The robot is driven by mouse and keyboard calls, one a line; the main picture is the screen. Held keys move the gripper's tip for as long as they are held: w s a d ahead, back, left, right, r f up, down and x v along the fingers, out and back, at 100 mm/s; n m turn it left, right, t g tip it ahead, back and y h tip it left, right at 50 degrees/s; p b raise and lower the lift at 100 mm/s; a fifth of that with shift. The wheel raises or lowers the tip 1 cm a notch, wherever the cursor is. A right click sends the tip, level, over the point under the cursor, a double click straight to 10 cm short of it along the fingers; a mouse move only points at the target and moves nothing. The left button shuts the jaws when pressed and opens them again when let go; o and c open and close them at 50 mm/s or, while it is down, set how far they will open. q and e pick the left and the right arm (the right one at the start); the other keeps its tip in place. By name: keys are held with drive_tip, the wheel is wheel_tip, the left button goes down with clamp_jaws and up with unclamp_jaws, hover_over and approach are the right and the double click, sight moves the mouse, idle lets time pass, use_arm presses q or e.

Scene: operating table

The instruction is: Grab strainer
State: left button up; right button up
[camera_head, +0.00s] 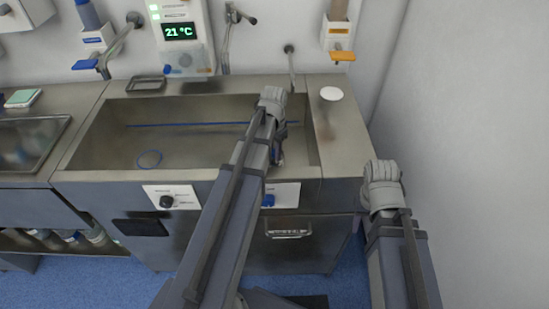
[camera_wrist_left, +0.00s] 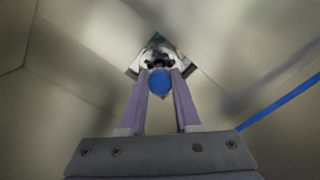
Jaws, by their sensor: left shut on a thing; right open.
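The strainer (camera_wrist_left: 149,48) shows in the left wrist view as a shiny, angular metal piece with a round blue knob (camera_wrist_left: 160,82). My left gripper (camera_wrist_left: 160,75) is shut on it, with its two purple fingers on either side of the knob. In the head view, my left gripper (camera_head: 279,150) reaches down into the right part of the sink (camera_head: 190,145), and my arm hides what it holds. My right gripper (camera_head: 382,190) is to the right of the sink cabinet, empty as far as I can see; its fingertips are hidden.
A blue line (camera_head: 185,125) and a blue ring (camera_head: 149,160) show in the sink. A white round disc (camera_head: 331,93) lies on the counter at right. A dark soap-dish-like tray (camera_head: 147,84) sits on the back rim. Taps and a temperature panel (camera_head: 182,35) are on the wall.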

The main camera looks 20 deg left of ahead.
use_arm(q)
clamp_jaws()
wheel_tip(320, 180, up, 10)
drive_tip(key=p, duration=1)
